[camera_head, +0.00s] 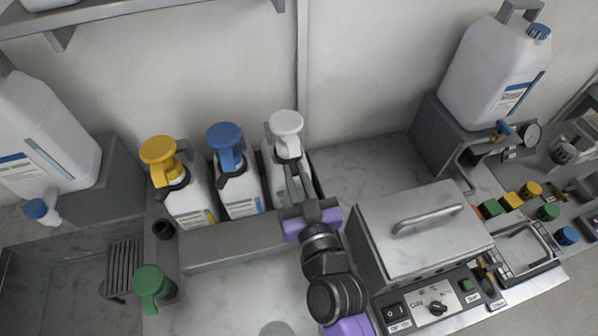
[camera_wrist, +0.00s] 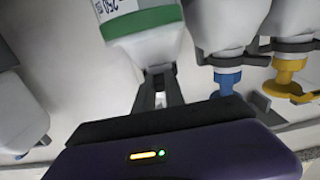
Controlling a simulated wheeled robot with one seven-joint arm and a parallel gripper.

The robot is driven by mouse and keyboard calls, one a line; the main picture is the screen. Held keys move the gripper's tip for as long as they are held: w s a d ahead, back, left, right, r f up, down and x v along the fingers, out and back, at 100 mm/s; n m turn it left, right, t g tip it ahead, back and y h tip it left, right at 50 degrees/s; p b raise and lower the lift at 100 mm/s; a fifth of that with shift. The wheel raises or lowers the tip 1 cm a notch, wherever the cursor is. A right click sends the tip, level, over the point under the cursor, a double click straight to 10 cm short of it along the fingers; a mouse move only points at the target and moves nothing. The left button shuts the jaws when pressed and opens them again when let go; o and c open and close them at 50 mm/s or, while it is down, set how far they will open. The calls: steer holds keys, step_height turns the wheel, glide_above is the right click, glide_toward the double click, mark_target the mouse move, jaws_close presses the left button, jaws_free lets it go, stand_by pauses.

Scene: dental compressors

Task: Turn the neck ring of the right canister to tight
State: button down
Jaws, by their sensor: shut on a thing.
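The right canister (camera_head: 272,165) has a white pump head (camera_head: 285,124) and stands upright at the right end of a row of three. My gripper (camera_head: 292,180) reaches over its front from below. In the wrist view, which is upside down, my gripper (camera_wrist: 158,75) has its two grey fingers closed together at the neck of a white container with a green band (camera_wrist: 145,40), which appears to be this canister. The gripper is shut on the neck ring there. The ring itself is mostly hidden by the fingers, so its turn position cannot be told.
The blue-pump canister (camera_head: 238,190) stands close on the left, with the yellow-pump canister (camera_head: 188,203) beyond it. A grey rack wall (camera_head: 230,243) runs in front. A grey lidded box (camera_head: 425,245) is close to my arm's right. The wall is behind.

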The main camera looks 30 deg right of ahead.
steer(key=shift+w+a+f+m+g+h+b, duration=0.1)
steer(key=shift+w+a+m+g+h+b, duration=0.35)
steer(key=shift+m+g+h, duration=0.85)
steer(key=shift+w+a+m+g+h+b, duration=0.25)
steer(key=shift+a+m+h, duration=0.65)
steer(key=shift+h, duration=1)
steer(key=shift+w+a+f+m+g+h+b, duration=0.1)
steer(key=shift+w+a+m+g+h+b, duration=0.2)
steer(key=shift+m+g+h, duration=0.9)
steer(key=shift+s+h, duration=0.1)
steer(key=shift+h, duration=0.4)
steer(key=c, duration=1.4)
jaws_free()
steer(key=shift+r, duration=0.1)
steer(key=shift+a, duration=0.1)
steer(key=b+v, duration=0.2)
steer(key=v, duration=0.5)
steer(key=shift+s+a, duration=0.2)
steer(key=shift+s, duration=0.1)
